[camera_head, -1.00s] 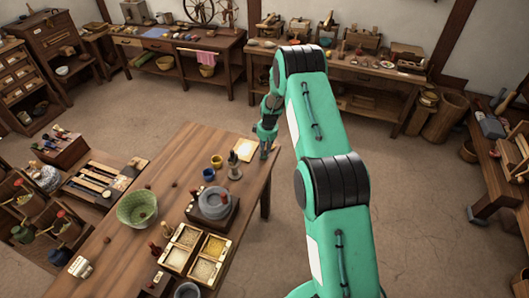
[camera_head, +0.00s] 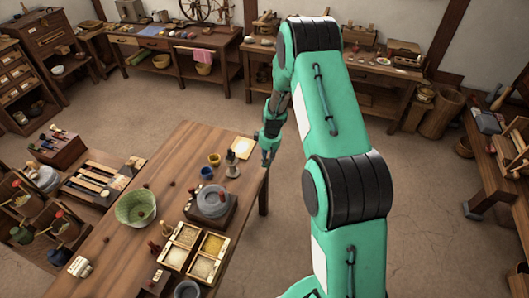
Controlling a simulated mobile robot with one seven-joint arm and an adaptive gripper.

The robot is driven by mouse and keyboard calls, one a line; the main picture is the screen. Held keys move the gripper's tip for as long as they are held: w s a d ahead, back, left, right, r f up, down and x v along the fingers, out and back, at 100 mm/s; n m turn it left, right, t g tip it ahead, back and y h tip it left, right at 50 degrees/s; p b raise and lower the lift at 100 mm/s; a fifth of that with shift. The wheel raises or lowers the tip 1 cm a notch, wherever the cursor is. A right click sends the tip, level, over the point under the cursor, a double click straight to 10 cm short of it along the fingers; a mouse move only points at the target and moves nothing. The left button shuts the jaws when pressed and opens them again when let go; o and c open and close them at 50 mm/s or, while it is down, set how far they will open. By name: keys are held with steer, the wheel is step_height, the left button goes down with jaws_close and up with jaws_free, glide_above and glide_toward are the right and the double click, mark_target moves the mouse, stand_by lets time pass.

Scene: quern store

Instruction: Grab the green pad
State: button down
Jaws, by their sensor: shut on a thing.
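No other green pad shows clearly on the table.
A green bowl (camera_head: 136,207), a grey stone quern (camera_head: 211,202), a blue cup (camera_head: 207,173), a yellow cup (camera_head: 214,160) and a compartmented grain box (camera_head: 193,252) stand on the table. Open floor (camera_head: 440,220) lies to the right.

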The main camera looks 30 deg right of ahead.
mark_target(269, 165)
steer(key=shift+s+a+r, duration=0.1)
steer(key=shift+s+a, duration=0.1)
steer(key=shift+s, duration=0.55)
steer(key=shift+s+a+r, duration=0.1)
steer(key=shift+s+a, duration=0.05)
steer(key=shift+s, duration=0.6)
steer(key=shift+s+a, duration=0.2)
steer(key=shift+s, duration=0.55)
steer(key=shift+a, duration=0.1)
